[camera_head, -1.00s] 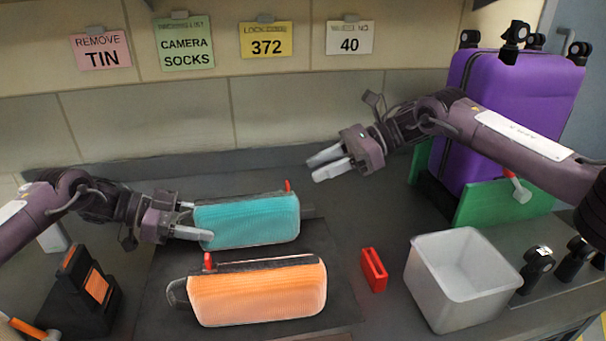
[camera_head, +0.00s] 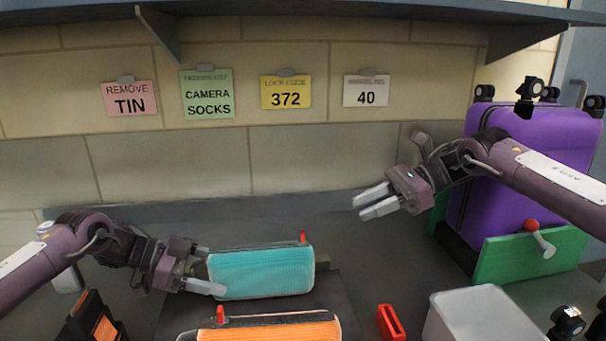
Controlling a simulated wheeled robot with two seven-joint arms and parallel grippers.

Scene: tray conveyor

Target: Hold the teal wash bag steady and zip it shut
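The teal wash bag (camera_head: 262,273) lies on a dark mat in the middle of the bench. A red zip pull (camera_head: 303,236) stands at the right end of its top edge. My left gripper (camera_head: 214,270) is at the bag's left end, one finger in front of it and one behind; whether they press on the bag I cannot tell. My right gripper (camera_head: 368,203) is open and empty, above and to the right of the bag, clear of the zip pull.
An orange bag (camera_head: 270,331) with a red pull lies in front, cut by the frame edge. A red holder (camera_head: 391,323) and a white bin (camera_head: 484,316) are at the right. A purple suitcase (camera_head: 530,165) stands behind a green panel (camera_head: 528,256). Notes hang on the wall.

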